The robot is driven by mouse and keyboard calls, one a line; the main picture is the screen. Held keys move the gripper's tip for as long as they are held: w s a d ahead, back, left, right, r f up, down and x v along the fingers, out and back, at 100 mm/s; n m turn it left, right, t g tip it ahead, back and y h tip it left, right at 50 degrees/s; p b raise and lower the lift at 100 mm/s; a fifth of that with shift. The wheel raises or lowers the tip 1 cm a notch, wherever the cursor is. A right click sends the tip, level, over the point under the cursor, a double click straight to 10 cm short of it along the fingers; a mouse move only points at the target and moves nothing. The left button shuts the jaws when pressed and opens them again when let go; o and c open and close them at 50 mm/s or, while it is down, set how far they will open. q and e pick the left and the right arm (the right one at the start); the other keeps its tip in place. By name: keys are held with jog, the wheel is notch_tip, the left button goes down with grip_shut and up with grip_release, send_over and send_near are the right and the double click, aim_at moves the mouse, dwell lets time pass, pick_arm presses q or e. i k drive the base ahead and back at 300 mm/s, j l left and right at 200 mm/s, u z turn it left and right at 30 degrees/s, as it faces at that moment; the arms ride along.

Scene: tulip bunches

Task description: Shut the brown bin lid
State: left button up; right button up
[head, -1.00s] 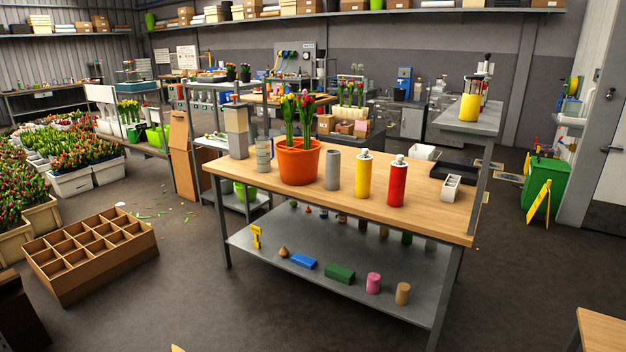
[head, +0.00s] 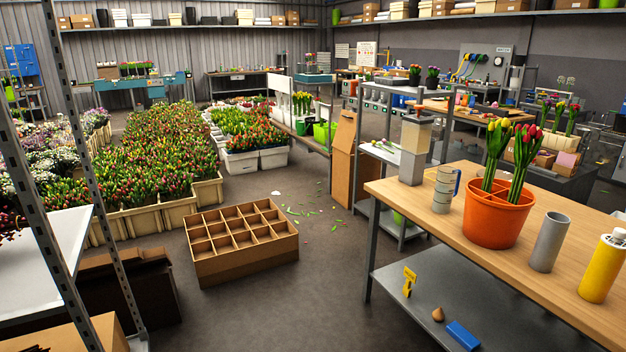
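No thing in the head view is plainly marked as the brown bin. Neither of my grippers is in view.
A divided cardboard crate (head: 243,262) lies on the floor. A wooden-topped workbench (head: 400,205) with an orange tulip pot (head: 490,222) fills the right. A metal rack post (head: 75,165) stands close at left. Floor between crate and workbench is free, with scattered leaves farther back.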

aim_at(346, 134)
jog(key=i+l+u, duration=0.15)
jog(key=i, duration=1.85)
jog(key=i+j, duration=0.15)
jog(key=i, duration=0.95)
jog(key=i+j, duration=0.1)
jog(key=i, duration=1)
jog(key=i+z, duration=0.35)
jog(key=i, duration=0.2)
jog(key=i+j+z, duration=0.35)
jog(key=i, duration=0.2)
jog(key=i+l, duration=0.05)
